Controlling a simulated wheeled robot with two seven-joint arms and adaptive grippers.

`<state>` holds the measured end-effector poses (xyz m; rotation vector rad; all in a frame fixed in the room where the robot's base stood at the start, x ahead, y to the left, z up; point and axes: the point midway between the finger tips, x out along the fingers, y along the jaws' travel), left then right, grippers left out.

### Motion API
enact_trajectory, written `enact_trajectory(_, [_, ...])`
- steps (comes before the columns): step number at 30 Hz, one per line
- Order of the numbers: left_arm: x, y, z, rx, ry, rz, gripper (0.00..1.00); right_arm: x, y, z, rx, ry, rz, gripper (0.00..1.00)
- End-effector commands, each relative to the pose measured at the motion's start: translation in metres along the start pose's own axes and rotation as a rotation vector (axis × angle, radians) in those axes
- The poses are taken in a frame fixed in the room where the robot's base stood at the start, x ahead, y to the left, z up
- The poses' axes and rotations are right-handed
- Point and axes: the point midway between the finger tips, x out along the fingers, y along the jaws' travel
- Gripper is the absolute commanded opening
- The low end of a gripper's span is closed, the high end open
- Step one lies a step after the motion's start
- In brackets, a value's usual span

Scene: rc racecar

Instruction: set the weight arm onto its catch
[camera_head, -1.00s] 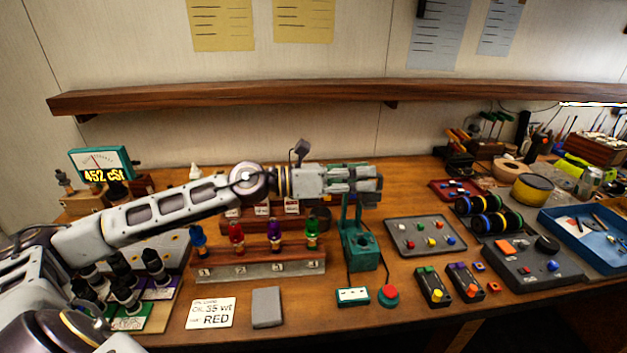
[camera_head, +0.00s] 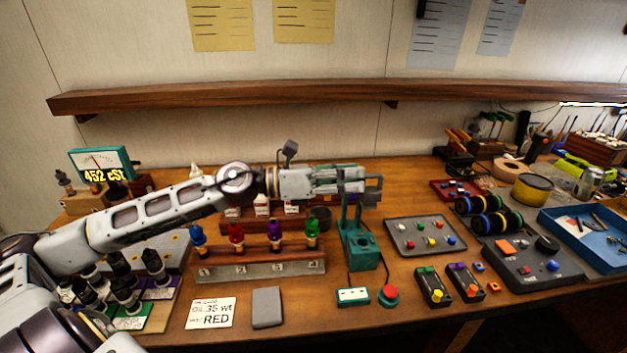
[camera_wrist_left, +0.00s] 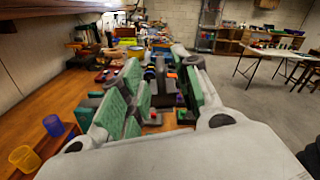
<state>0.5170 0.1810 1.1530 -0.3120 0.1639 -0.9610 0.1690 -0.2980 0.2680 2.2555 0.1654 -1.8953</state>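A green weight-arm stand (camera_head: 358,246) stands on the bench right of the numbered rack, with an upright post. A dark grey squarish piece (camera_head: 374,190) shows at its top, just beyond my left fingertips; I cannot tell for sure that it is the weight. My left gripper (camera_head: 357,180) reaches in from the left at the height of the stand's top, partly hiding it. In the left wrist view my left fingers (camera_wrist_left: 162,88) are apart, with dark parts showing in the gap. The catch cannot be made out. My right gripper is not in view.
A rack (camera_head: 255,267) of coloured plungers stands below my left arm. A grey button panel (camera_head: 426,237) lies right of the stand. A red button (camera_head: 388,295) and a small white-faced box (camera_head: 352,296) lie in front. A wooden shelf (camera_head: 300,95) runs above.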

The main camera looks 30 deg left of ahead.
Motion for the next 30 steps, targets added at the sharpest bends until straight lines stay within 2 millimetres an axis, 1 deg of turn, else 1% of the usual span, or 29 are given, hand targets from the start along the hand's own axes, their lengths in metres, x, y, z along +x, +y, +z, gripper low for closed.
enact_trajectory(30, [-0.027,-0.002,-0.001,-0.002,0.001,-0.005,0.32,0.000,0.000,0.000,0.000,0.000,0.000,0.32])
